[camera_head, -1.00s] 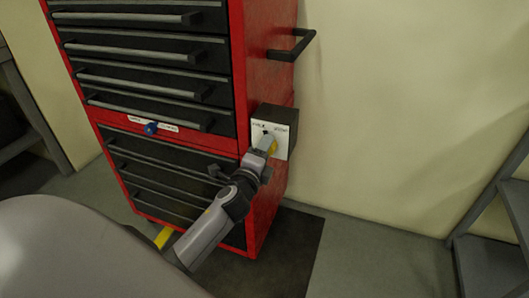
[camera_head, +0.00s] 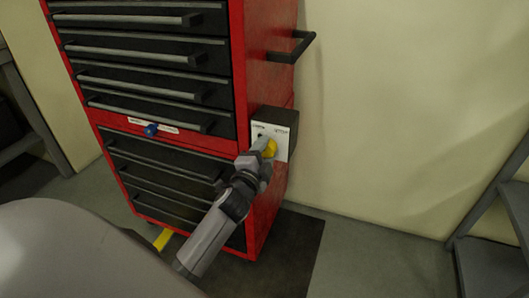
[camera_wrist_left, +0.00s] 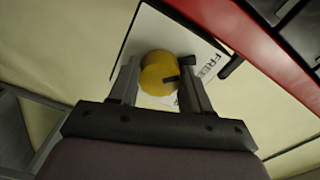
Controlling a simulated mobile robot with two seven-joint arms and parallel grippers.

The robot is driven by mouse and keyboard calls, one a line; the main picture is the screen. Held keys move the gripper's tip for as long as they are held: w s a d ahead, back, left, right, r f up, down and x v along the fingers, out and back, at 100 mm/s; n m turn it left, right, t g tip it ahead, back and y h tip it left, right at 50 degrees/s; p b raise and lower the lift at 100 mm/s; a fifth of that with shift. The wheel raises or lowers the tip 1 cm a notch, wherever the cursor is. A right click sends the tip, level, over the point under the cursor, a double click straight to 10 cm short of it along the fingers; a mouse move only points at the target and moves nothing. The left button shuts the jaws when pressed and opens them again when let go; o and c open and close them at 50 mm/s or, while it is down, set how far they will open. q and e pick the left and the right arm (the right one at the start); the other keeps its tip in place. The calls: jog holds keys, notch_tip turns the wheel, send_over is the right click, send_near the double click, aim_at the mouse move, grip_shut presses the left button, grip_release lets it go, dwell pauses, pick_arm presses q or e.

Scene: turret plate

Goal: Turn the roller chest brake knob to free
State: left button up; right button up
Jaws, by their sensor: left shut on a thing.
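The red and black roller chest (camera_head: 243,60) stands against the wall. A dark box with a white label plate (camera_head: 281,139) is on its right side. The yellow brake knob (camera_head: 271,148) sits on this plate, and it also shows in the left wrist view (camera_wrist_left: 157,70). My left gripper (camera_head: 262,155) is shut on the knob, with one finger on each side of it in the left wrist view (camera_wrist_left: 158,85). A dark mark shows on the knob's right side there. The word FREE is on the plate (camera_wrist_left: 205,65) to the knob's right. My right gripper is not in view.
A black side handle (camera_head: 300,45) sticks out from the chest above the box. A blue knob (camera_head: 151,130) is on the chest's front. A grey shelf (camera_head: 490,225) stands at the right. The floor (camera_head: 370,255) between is clear.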

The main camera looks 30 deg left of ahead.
pick_arm(q)
jog(key=o, duration=1.1)
jog(key=shift+c, duration=0.2)
jog(key=shift+s, duration=0.1)
jog(key=v, duration=0.7)
jog(key=shift+f, duration=0.1)
